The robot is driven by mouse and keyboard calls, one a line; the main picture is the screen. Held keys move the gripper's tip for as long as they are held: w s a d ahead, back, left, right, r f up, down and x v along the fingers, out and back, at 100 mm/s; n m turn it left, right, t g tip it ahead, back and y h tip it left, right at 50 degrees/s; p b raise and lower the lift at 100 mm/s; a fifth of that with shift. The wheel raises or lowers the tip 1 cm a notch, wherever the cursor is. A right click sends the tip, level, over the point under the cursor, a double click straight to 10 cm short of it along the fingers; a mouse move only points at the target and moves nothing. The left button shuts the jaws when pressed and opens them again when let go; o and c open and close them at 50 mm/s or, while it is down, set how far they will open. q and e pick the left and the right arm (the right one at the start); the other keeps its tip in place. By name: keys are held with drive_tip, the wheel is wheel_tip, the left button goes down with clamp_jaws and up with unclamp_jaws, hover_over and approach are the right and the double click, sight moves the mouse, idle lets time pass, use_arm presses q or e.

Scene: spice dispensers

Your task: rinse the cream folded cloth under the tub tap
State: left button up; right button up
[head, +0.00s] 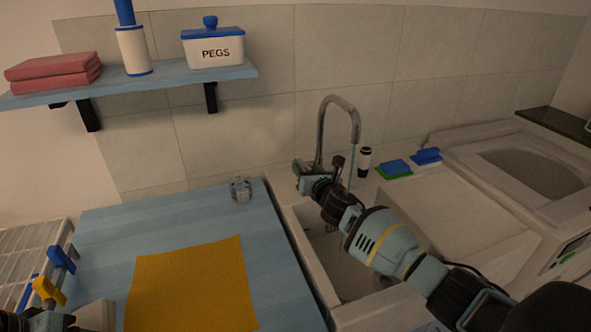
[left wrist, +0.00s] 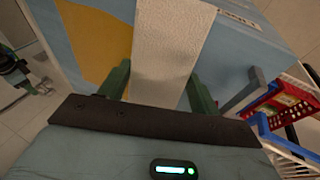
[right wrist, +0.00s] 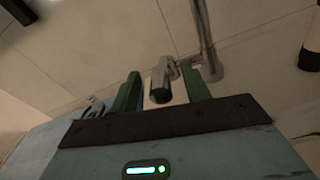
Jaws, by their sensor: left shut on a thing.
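The cream folded cloth (left wrist: 172,45) is held between the fingers of my left gripper (left wrist: 160,90). In the head view, the cloth (head: 98,314) shows at the bottom left, partly cut off by the frame edge. My right gripper (head: 303,178) is at the tap (head: 322,130), behind the tub (head: 292,222). In the right wrist view, the tap's lever (right wrist: 160,88) lies between the open fingers of my right gripper (right wrist: 162,90). A thin pale line, looking like running water, drops from the spout. My right arm hides part of the tub.
A mustard cloth (head: 190,290) lies on the blue worktop (head: 130,225), near a small clear glass (head: 240,189). A white drying rack (head: 28,255) with pegs is at left.

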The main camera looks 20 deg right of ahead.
drive_tip(key=shift+r, duration=0.1)
use_arm(q)
drive_tip(key=shift+r, duration=0.4)
use_arm(e)
drive_tip(key=shift+s+r, duration=0.1)
drive_tip(key=shift+s, duration=0.3)
use_arm(q)
drive_tip(key=shift+t, duration=0.5)
drive_tip(key=r+p, duration=0.1)
drive_tip(key=r, duration=0.1)
drive_tip(key=r+p, duration=0.1)
drive_tip(key=r, duration=0.1)
drive_tip(key=shift+w+r, duration=0.2)
drive_tip(key=shift+r, duration=0.25)
use_arm(e)
drive_tip(key=s, duration=1.1)
drive_tip(key=shift+a+r, duration=0.3)
drive_tip(key=shift+r, duration=0.05)
use_arm(q)
drive_tip(key=shift+s, duration=0.1)
use_arm(e)
drive_tip(key=shift+s+f, duration=0.1)
drive_tip(key=shift+s, duration=0.05)
